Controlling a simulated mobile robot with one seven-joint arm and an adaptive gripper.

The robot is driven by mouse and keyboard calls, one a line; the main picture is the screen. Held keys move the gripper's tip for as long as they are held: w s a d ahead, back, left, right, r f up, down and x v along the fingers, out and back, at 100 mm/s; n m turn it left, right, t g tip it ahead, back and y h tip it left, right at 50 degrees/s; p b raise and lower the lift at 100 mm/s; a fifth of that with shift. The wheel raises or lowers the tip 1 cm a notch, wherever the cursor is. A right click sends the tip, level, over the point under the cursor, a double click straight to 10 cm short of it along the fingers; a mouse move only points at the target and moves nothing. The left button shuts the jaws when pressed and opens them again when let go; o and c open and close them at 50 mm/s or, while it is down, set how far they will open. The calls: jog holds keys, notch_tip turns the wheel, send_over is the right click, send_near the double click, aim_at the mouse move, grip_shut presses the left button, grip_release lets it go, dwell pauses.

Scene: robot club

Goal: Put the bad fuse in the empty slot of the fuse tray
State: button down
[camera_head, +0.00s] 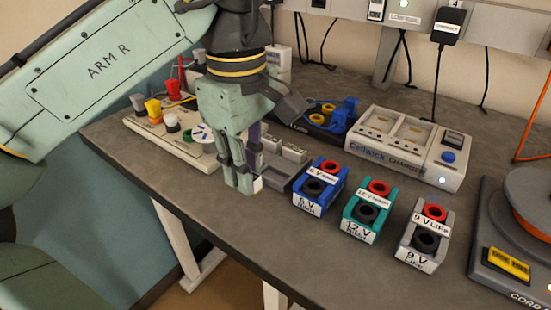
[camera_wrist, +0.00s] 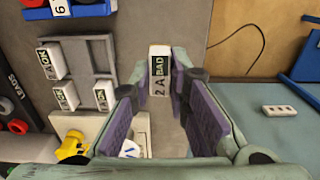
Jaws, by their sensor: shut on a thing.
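My gripper (camera_head: 246,188) points down over the table, left of the grey fuse tray (camera_head: 280,178). In the wrist view my gripper (camera_wrist: 162,80) is shut on the bad fuse (camera_wrist: 159,72), a small white and grey block labelled "2 A BAD". A white bit of this fuse shows at the fingertips in the head view (camera_head: 258,184). In the wrist view the fuse tray (camera_wrist: 85,67) lies left of my gripper. It holds OK fuses (camera_wrist: 51,62), (camera_wrist: 17,92) and (camera_wrist: 103,96). A bare space shows in its upper right part. My fingers partly hide the tray in the head view.
Blue (camera_head: 319,187), teal (camera_head: 369,210) and grey (camera_head: 423,234) battery blocks stand right of the tray. A charger (camera_head: 402,147) stands behind them. A board with coloured knobs (camera_head: 165,125) lies behind my gripper. The table's front strip is clear.

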jog(key=w+d, duration=0.1)
jog(key=w, duration=0.1)
jog(key=w+d, duration=0.1)
jog(key=w, duration=0.1)
jog(key=w+d+p, duration=0.1)
jog(key=w+d, duration=0.1)
jog(key=w, duration=0.1)
jog(key=shift+f, duration=0.3)
jog(key=shift+d+f+p, duration=0.1)
jog(key=shift+f+p, duration=0.2)
jog(key=shift+f, duration=1.55)
jog(key=shift+f, duration=0.1)
jog(key=c, duration=1.5)
grip_release()
jog(key=shift+c, duration=0.2)
notch_tip(320, 180, up, 12)
